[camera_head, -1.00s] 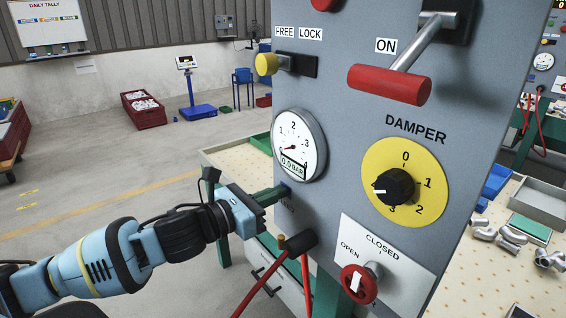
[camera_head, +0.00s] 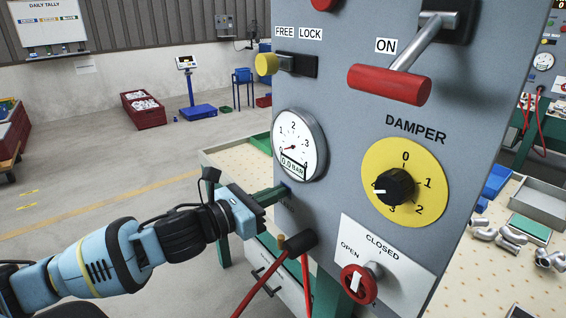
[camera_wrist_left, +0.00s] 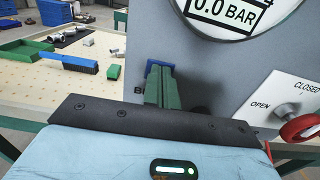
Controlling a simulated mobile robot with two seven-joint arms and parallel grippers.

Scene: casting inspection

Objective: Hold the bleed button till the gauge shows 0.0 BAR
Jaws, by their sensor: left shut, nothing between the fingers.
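The round white gauge (camera_head: 299,143) on the grey panel reads 0.0 BAR, and its red needle points to the lower left. Its readout (camera_wrist_left: 228,12) also shows 0.0 BAR in the left wrist view. My left gripper (camera_head: 286,190) is shut and empty, its green fingertips at the panel just below the gauge. In the left wrist view a blue edge, apparently of the bleed button (camera_wrist_left: 148,71), shows around the fingertips (camera_wrist_left: 160,72). The fingers hide most of it and its label; how far it is pressed cannot be seen. My right gripper is out of view.
Beside the gauge is the yellow damper dial (camera_head: 431,180). Below it is a red valve knob (camera_head: 359,284). A black fitting with red hoses (camera_head: 297,243) sticks out right of my left gripper. A red-handled lever (camera_head: 390,84) juts out above.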

